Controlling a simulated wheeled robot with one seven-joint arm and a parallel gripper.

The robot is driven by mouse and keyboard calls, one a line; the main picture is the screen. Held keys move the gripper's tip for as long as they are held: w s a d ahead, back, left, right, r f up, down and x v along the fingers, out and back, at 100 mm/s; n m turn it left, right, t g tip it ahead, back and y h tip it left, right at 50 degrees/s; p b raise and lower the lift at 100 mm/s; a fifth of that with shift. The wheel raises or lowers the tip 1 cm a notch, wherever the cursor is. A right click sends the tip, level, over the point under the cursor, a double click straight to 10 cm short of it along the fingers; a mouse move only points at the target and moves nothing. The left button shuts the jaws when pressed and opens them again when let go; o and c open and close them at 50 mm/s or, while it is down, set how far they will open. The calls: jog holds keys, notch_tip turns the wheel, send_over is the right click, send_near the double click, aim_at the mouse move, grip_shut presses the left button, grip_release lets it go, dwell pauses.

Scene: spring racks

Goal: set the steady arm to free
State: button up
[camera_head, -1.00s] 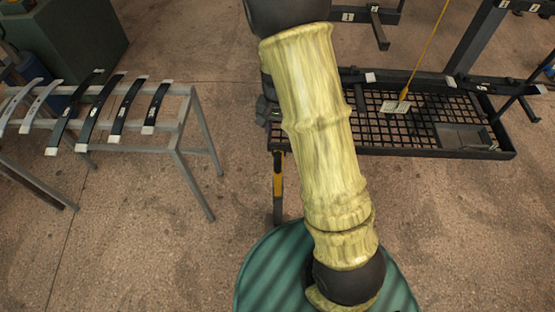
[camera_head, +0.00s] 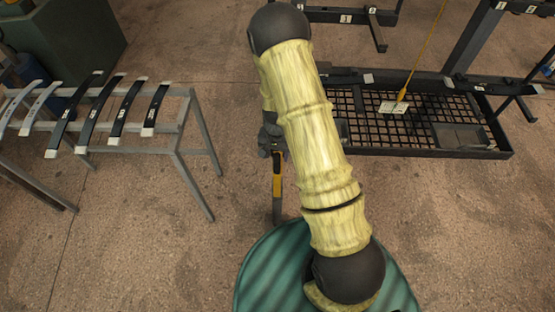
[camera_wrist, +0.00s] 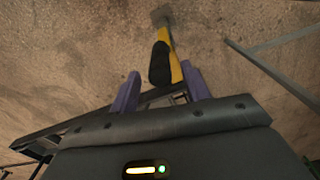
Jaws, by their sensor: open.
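A yellow-and-black handle, which looks like the steady arm (camera_wrist: 161,62), points away from the gripper in the wrist view. In the head view the steady arm (camera_head: 277,178) hangs at the left end of the dark rack, beside my arm. My gripper (camera_wrist: 160,70) is open, its two purple fingers one on each side of the handle's near end. I cannot tell whether either finger touches it. In the head view my arm hides most of the gripper. I see no readable mark for free.
The dark rack (camera_head: 372,152) with a mesh shelf, a tray (camera_head: 462,137) and a yellow cord with a tag (camera_head: 394,107) stands right of my arm. A grey metal stand (camera_head: 185,140) with several curved strips is at left. Open floor lies between stand and rack.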

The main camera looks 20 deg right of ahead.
aim_at(277, 166)
jog(key=shift+f, duration=2.2)
jog(key=shift+s, duration=0.1)
grip_shut()
